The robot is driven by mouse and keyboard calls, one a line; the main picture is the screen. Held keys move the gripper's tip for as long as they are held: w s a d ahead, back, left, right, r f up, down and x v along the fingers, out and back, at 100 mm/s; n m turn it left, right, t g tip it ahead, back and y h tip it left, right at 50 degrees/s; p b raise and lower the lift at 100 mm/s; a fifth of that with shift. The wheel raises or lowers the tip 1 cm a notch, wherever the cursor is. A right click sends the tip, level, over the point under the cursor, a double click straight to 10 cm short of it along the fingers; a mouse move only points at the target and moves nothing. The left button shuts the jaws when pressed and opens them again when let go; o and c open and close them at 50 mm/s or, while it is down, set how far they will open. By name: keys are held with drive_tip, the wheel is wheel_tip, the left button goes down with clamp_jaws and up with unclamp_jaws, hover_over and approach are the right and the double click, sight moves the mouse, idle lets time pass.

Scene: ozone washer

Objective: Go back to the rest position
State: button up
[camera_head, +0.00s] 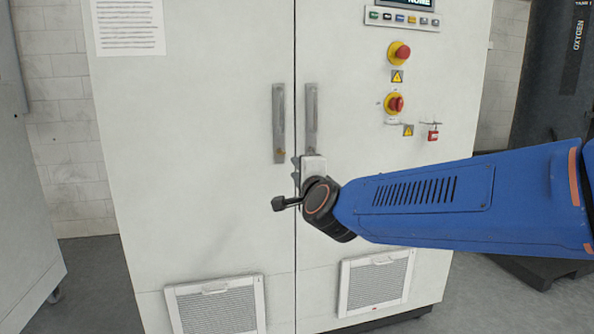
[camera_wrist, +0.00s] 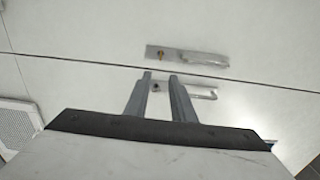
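My gripper (camera_wrist: 160,77) shows in the wrist view with its two grey fingers apart and nothing clearly held between them. The fingertips overlap the near door handle (camera_wrist: 198,93) in the picture; I cannot tell whether they touch it. In the head view my blue arm reaches in from the right, and the gripper is mostly hidden by the wrist, just below the cabinet's right door handle (camera_head: 311,118).
A white cabinet (camera_head: 205,200) fills the middle, its two doors appearing closed. The left handle (camera_head: 279,115) has a brass-coloured lock. A dark oxygen unit (camera_head: 550,90) stands right.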

drive_tip(key=s+d+f+n+g+h, duration=0.1)
drive_tip(key=s+d+f+n+g, duration=0.3)
drive_tip(key=s+d+f, duration=0.4)
drive_tip(key=s+d+f+n+g+h, duration=0.2)
drive_tip(key=s+d+f+n+g, duration=0.2)
drive_tip(key=s+d+f, duration=0.5)
drive_tip(key=s+d+f+n+g+h, duration=0.2)
drive_tip(key=s+d+f+n+g, duration=0.2)
drive_tip(key=s+d, duration=0.9)
drive_tip(key=s+f+n, duration=0.3)
drive_tip(key=s+f, duration=0.2)
drive_tip(key=shift+s+d+f+g, duration=0.15)
drive_tip(key=shift+d+g, duration=0.15)
drive_tip(key=shift+d, duration=0.1)
drive_tip(key=shift+o, duration=0.6)
